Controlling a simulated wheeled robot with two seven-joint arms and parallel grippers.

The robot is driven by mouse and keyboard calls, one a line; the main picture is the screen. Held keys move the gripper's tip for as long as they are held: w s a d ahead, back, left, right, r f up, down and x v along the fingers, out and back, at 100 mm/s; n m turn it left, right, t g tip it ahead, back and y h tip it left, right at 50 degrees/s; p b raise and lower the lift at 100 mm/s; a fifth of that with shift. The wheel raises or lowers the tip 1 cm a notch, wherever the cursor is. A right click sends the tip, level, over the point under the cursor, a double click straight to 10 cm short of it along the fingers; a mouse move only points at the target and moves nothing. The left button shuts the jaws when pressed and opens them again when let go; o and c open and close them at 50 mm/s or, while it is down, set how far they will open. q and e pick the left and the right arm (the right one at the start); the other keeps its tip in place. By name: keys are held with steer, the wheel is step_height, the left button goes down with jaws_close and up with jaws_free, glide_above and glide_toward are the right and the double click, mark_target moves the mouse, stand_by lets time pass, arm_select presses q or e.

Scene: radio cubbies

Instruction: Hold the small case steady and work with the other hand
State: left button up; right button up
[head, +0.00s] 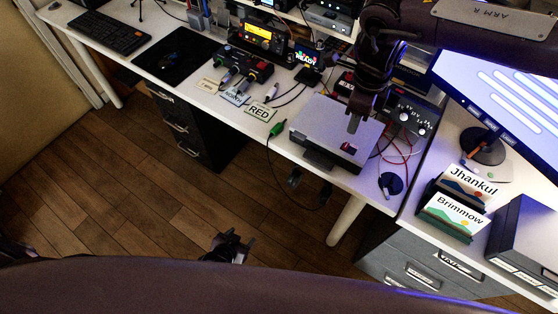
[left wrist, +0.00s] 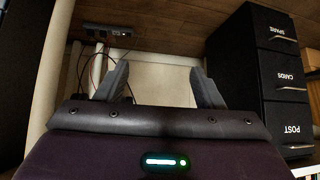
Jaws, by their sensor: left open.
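A small grey case (head: 318,124) lies at the front edge of the white desk, with a dark front side. My right gripper (head: 353,124) points down from above at the right part of its lid. Its fingers are seen edge-on, and I cannot tell whether they touch the lid or how far apart they are. My left gripper (head: 230,247) is low, in front of the desk and over the floor, well apart from the case. In the left wrist view its two fingers (left wrist: 160,85) are spread with nothing between them.
Tags, one reading RED (head: 259,111), and a green-ended cable (head: 277,128) lie left of the case. A monitor (head: 505,90) and card holders (head: 452,215) stand right. Floor (head: 130,200) in front is free.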

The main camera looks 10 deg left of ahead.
arm_select(q)
steer(key=w+d+r+m+t+h, duration=0.1)
steer(key=w+d+r+t+h, duration=0.25)
steer(key=r, duration=0.65)
steer(key=w+d+r+t, duration=0.2)
steer(key=w+d+r, duration=0.3)
steer(key=r, duration=0.5)
steer(key=w+d+r+m+t+h, duration=0.1)
steer(key=w+d+r+t+h, duration=0.3)
steer(key=r, duration=0.6)
steer(key=w, duration=0.2)
steer(key=w+d+g+y, duration=0.1)
steer(key=w, duration=0.2)
steer(key=w+y, duration=0.1)
steer(key=w, duration=0.2)
steer(key=shift+d+f, duration=0.3)
steer(key=shift+d, duration=0.1)
steer(key=shift+c, duration=0.4)
